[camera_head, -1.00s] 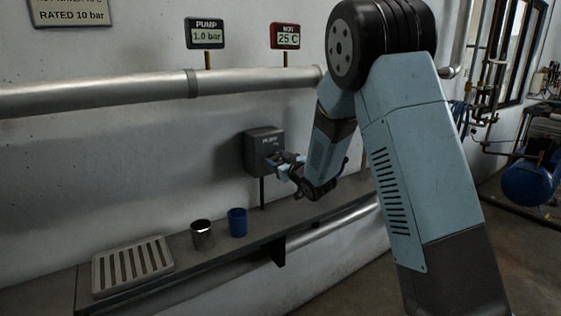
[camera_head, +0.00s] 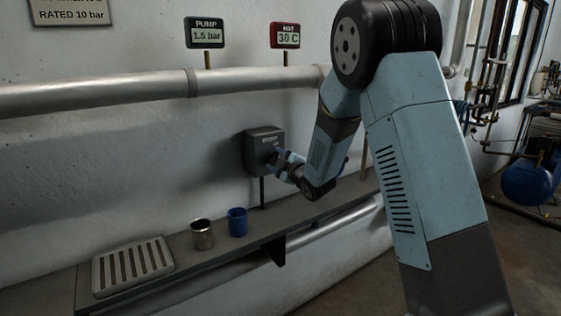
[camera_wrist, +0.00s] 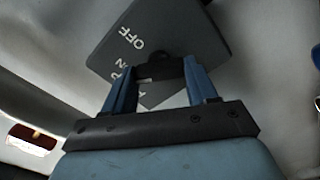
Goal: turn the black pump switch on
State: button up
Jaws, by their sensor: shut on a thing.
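The grey pump box (camera_head: 262,146) is fixed to the wall above the shelf, and its label reads PUMP. In the wrist view the box face (camera_wrist: 165,35) shows the word OFF and part of another word. The black pump switch (camera_wrist: 160,68) is between my fingertips and partly hidden by them. My gripper (camera_wrist: 160,72) is shut on the switch, with one blue finger on each side. In the head view my gripper (camera_head: 277,158) is at the front of the box, and the switch cannot be made out clearly there.
A pump display (camera_head: 205,33) reads 1.5 bar and a red-framed hot display (camera_head: 285,36) reads 30 C. A metal cup (camera_head: 202,235), a blue cup (camera_head: 237,222) and a slatted tray (camera_head: 132,267) stand on the shelf (camera_head: 186,252). A thick pipe (camera_head: 100,96) runs above.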

jog(key=shift+w+a+r+n, duration=0.1)
jog(key=shift+r+n, duration=0.1)
jog(key=shift+n, duration=0.1)
jog(key=o, duration=1.1)
jog(key=shift+f, duration=0.15)
jog(key=shift+c, duration=0.2)
jog(key=v, duration=1.3)
jog(key=shift+s+d, duration=0.3)
jog(key=shift+f, duration=0.1)
